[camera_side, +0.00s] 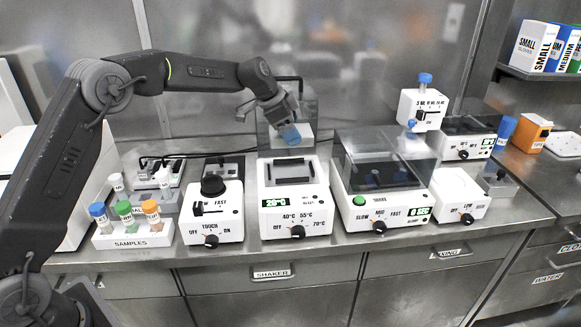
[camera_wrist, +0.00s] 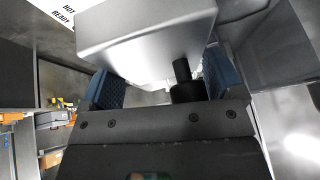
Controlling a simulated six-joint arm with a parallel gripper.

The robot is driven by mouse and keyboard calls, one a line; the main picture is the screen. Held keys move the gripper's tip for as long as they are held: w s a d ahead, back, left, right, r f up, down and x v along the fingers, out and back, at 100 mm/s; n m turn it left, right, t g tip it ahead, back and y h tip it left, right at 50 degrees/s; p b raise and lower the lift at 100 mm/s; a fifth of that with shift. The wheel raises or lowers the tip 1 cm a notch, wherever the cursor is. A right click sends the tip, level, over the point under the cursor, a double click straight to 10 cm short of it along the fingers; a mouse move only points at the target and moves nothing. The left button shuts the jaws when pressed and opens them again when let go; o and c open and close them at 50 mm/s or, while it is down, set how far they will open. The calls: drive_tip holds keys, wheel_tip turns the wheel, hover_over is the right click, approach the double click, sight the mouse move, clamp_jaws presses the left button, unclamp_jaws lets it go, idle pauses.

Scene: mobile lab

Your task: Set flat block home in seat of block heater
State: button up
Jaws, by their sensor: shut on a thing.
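The block heater (camera_side: 294,205) is a white box with a green 20°C display and a knob on its front. Its seat (camera_side: 289,173) is a grey rectangular recess with dark bars along the edges, and it looks empty. My gripper (camera_side: 291,134) is above the back of the heater. In the wrist view my gripper (camera_wrist: 160,90) has blue pads on both sides of a smooth grey metal block (camera_wrist: 145,32), which it holds. A dark round post shows between the block and the gripper body. The block's underside and its alignment over the seat cannot be told.
A clear lid (camera_side: 305,105) stands up behind the heater. The touch mixer (camera_side: 211,210) is close on the left, and the shaker with a clear cover (camera_side: 385,185) is close on the right. A sample rack (camera_side: 133,237) with several capped tubes stands at front left.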

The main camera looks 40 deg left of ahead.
drive_tip(key=shift+f, duration=4.35)
drive_tip(key=shift+f, duration=0.45)
